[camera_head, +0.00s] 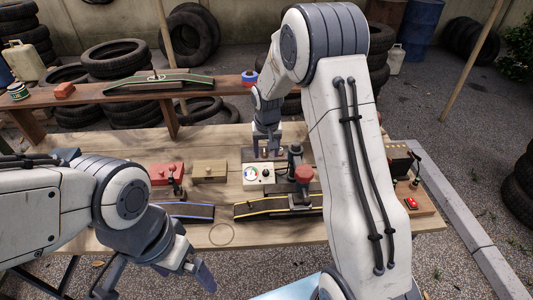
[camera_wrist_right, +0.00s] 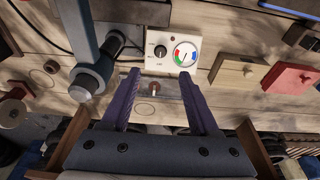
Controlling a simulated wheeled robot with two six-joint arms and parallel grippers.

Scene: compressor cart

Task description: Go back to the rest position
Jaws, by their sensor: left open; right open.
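My right gripper (camera_head: 267,154) reaches over the far part of the wooden table (camera_head: 225,236), just behind a white gauge box (camera_head: 258,175). In the right wrist view its two purple fingers (camera_wrist_right: 162,82) are apart. A small metal plate with a brownish peg (camera_wrist_right: 154,88) shows between them; I cannot tell whether they touch it. The gauge box (camera_wrist_right: 172,50) stands just beyond the fingertips. My left gripper (camera_head: 156,279) hangs empty at the table's near left edge, its fingers spread wide. My right arm hides part of the table's right side.
A red box (camera_head: 166,173), a wooden block (camera_head: 209,170) and a blue-edged ramp (camera_head: 186,211) lie left of the gauge box. A shelf (camera_head: 45,99) runs behind.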

